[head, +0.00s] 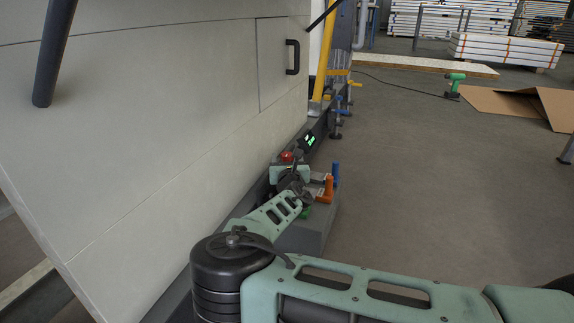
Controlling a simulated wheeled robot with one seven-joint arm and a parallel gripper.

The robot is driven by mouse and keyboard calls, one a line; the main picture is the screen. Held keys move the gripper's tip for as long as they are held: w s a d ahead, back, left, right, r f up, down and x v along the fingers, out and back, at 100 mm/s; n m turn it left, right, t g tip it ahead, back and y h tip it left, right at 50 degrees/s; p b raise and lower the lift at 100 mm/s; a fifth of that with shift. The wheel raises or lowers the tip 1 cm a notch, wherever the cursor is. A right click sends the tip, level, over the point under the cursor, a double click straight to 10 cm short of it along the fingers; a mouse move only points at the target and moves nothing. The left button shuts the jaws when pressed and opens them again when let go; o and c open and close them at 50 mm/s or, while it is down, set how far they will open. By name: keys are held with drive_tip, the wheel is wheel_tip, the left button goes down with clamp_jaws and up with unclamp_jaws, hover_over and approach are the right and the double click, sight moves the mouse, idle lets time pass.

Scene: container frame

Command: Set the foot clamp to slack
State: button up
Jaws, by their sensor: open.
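A grey control unit (310,235) stands low beside the large pale panel. It carries an orange lever (326,189), a blue lever (335,172) and a small green part (304,212) partly behind my arm. A red button (286,156) sits at its far left. Which part belongs to the foot clamp I cannot tell. My gripper (297,172) is at the unit, just left of the orange lever. It is open, but its fingers are small and dark. Whether it touches anything is unclear.
The pale panel (150,130) with a black handle (292,57) fills the left. A small display with green marks (310,141) is beyond the unit.

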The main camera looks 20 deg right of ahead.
drive_tip(key=shift+w+d, duration=0.15)
drive_tip(key=shift+w, duration=0.35)
drive_tip(key=c, duration=1)
drive_tip(key=shift+o, duration=0.2)
drive_tip(key=shift+r, duration=0.15)
